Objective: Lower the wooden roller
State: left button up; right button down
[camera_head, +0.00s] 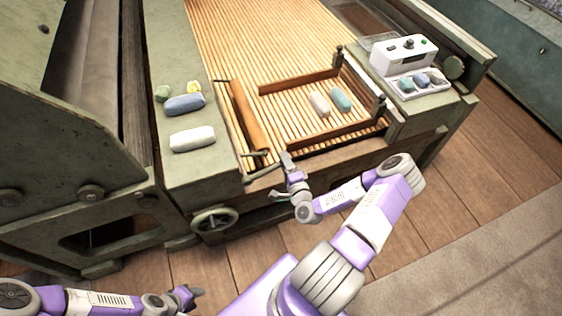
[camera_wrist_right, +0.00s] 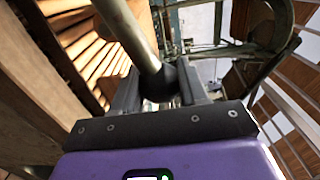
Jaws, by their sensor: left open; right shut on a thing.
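The wooden roller (camera_head: 247,112) is a brown cylinder on the left side of the slatted bed (camera_head: 235,40), beside the green side rail. My right gripper (camera_head: 287,164) is at the bed's front edge, near the roller's front end. In the right wrist view it is shut on the dark ball knob (camera_wrist_right: 178,80) of a grey metal lever (camera_wrist_right: 130,32). How the lever joins the roller is not clear. My left gripper (camera_head: 187,296) is open and empty, low at the front left, away from the machine.
A wooden frame (camera_head: 300,82) on the slats surrounds a beige and a teal piece. A white control box (camera_head: 402,52) stands on the right rail. Several rounded pieces, including a white one (camera_head: 192,139), lie on the left rail. A green handwheel (camera_head: 214,220) is below.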

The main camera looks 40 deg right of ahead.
jog(key=shift+f, duration=0.1)
jog(key=c, duration=0.7)
grip_release()
jog(key=shift+s, duration=0.1)
jog(key=p+v, duration=0.1)
jog(key=v, duration=0.6)
jog(key=shift+s+a+p, duration=0.1)
jog(key=shift+s+p, duration=0.1)
jog(key=shift+p, duration=0.1)
